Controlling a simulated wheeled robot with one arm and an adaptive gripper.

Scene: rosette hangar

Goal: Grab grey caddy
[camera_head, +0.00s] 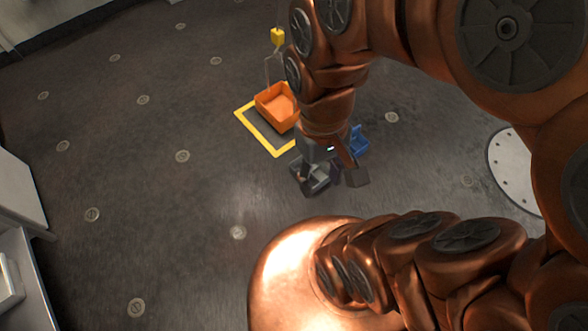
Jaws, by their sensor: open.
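A small grey caddy (313,182) is on the dark floor near the middle of the view, partly hidden by my gripper. My gripper (336,174) is open and points down at the caddy. One dark fingertip shows to the right of the caddy. The other finger is hard to tell apart from the caddy's grey parts. I cannot tell whether the gripper touches the caddy.
A blue caddy (359,141) stands just behind my gripper. An orange bin (276,108) sits at a yellow-outlined floor square (262,139), with a yellow hook block (277,36) hanging above. White cabinets (18,195) line the left edge. Floor at left is clear.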

